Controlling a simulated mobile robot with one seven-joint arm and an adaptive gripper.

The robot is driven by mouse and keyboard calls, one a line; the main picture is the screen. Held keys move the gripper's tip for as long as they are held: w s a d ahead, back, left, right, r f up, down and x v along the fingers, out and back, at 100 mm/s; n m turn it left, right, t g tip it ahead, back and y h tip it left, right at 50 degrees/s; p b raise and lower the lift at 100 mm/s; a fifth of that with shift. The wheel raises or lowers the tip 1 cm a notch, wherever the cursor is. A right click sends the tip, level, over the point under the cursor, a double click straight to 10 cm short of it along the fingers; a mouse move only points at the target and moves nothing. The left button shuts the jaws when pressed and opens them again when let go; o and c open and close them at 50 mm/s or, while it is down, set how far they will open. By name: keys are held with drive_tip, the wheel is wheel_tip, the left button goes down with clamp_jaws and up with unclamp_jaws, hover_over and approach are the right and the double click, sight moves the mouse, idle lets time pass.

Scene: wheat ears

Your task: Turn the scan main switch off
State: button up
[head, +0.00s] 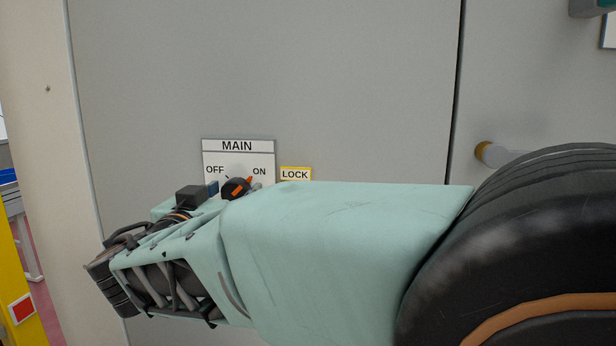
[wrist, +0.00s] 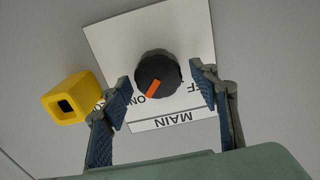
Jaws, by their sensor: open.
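The main switch is a round black knob (head: 236,189) with an orange pointer, on a white plate (head: 237,146) marked MAIN, OFF and ON. The pointer is turned up and right, toward ON. In the wrist view the scene is upside down; the knob (wrist: 158,75) shows whole, its orange pointer toward ON. My gripper (wrist: 161,78) is open, one blue-padded finger on each side of the knob in the picture, with a gap on both sides. How deep the fingertips reach around the knob I cannot tell. In the head view my arm hides the plate's lower part.
A yellow LOCK label (head: 295,174) is right of the plate. A yellow block with a dark square hole (wrist: 70,98) stands out beside the plate, close to one finger. The grey cabinet front (head: 270,70) above is bare.

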drive_tip(key=shift+w, duration=0.1)
drive_tip(key=c, duration=1.2)
drive_tip(key=shift+o, duration=0.2)
